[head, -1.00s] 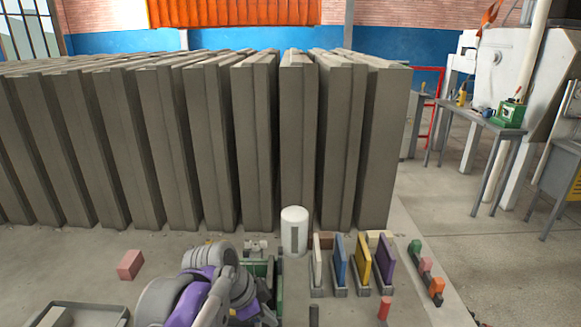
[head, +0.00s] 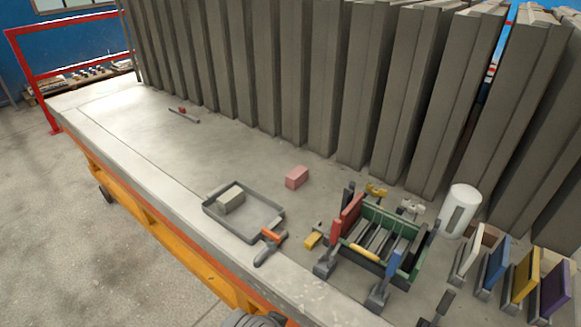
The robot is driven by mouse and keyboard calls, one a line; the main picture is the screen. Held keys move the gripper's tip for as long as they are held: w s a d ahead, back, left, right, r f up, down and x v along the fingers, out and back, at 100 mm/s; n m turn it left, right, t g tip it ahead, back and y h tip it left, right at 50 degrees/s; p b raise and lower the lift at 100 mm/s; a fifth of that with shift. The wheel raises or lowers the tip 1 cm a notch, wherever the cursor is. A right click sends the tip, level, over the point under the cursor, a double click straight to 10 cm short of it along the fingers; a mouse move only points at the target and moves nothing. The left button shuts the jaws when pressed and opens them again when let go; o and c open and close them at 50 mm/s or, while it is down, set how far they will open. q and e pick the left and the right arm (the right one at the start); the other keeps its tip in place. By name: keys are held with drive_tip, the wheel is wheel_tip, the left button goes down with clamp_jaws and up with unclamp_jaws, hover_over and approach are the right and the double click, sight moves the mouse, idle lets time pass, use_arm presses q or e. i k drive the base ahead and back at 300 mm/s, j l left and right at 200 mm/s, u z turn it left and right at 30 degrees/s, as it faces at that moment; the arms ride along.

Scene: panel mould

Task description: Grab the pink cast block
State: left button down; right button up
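The pink cast block (head: 297,177) lies on the grey bench top in the middle of the head view, a little behind and to the right of a shallow grey tray (head: 276,229). It stands apart from the tray, and nothing touches it. Only a small dark grey piece of my own arm shows at the bottom edge of the head view. Neither gripper's fingers can be seen.
A grey-beige block (head: 231,201) lies in the tray. Tall concrete panels (head: 357,90) line the back. The bench's left is mostly clear.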

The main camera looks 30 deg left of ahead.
sight(295, 179)
drive_tip(key=u, duration=0.95)
drive_tip(key=i+j, duration=0.15)
drive_tip(key=j, duration=0.25)
drive_tip(key=i+j, duration=0.15)
drive_tip(key=j, duration=0.2)
drive_tip(key=i+j, duration=0.15)
drive_tip(key=j, duration=0.25)
drive_tip(key=i+j, duration=0.15)
drive_tip(key=j, duration=0.25)
drive_tip(key=i+j+u, duration=0.1)
drive_tip(key=j, duration=0.25)
drive_tip(key=i, duration=0.7)
